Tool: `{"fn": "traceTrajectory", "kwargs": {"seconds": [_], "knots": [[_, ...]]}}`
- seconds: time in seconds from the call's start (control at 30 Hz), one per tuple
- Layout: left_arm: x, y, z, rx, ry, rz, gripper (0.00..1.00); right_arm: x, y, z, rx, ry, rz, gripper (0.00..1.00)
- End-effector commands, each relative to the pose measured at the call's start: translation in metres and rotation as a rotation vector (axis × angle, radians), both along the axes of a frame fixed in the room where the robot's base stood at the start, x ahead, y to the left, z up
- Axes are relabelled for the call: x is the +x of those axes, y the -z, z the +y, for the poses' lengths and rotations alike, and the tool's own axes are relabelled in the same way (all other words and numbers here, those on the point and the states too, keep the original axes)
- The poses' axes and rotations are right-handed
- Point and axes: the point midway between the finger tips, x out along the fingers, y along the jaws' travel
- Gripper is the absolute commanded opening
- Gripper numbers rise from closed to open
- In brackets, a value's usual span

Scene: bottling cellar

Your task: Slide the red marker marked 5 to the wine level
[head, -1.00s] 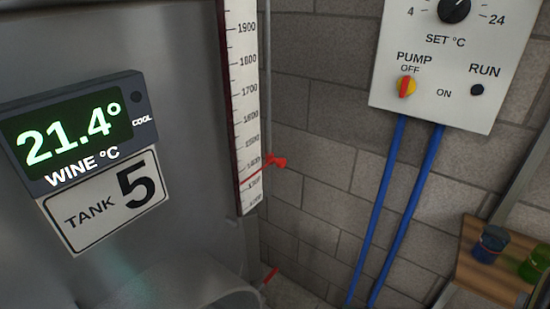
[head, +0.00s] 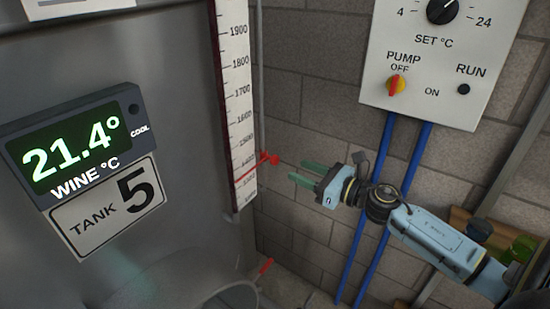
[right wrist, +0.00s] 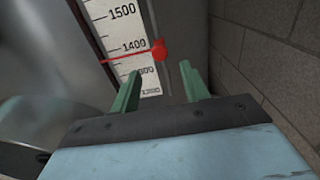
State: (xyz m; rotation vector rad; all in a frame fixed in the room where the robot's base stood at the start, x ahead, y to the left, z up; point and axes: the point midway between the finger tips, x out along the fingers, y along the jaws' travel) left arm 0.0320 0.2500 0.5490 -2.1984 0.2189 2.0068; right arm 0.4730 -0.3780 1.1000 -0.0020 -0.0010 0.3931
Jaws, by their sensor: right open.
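The red marker (head: 270,159) sits low on the white scale (head: 238,110), its thin red line crossing near 1400. It also shows in the right wrist view (right wrist: 159,51); I cannot read a 5 on it. A dark red strip (head: 220,90) runs along the scale's left edge to the top of the picture; I cannot make out a wine level. My right gripper (head: 300,171) is open and empty, just right of the marker and apart from it. In the right wrist view its fingers (right wrist: 160,71) point toward the marker. My left gripper is not in view.
The steel tank (head: 150,60) with its 21.4° display (head: 75,145) and TANK 5 plate (head: 108,208) fills the left. A pump panel (head: 445,60) and blue pipes (head: 362,250) are on the brick wall behind my arm. A wooden shelf (head: 461,218) is at right.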

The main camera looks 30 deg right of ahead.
Motion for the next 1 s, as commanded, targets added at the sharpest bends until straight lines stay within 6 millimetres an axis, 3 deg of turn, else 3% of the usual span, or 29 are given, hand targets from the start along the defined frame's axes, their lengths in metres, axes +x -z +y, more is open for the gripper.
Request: {"fn": "traceTrajectory", "kwargs": {"seconds": [0.5,0.7,1.0], "knots": [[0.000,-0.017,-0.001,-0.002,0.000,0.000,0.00,0.071,-0.001,0.029,0.002,0.002,0.000,0.46],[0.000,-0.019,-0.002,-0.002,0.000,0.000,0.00,0.082,0.000,0.034,0.001,0.001,0.002,0.46],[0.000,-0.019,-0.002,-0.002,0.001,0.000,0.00,0.084,0.000,0.035,0.001,0.000,0.002,0.46]]}}
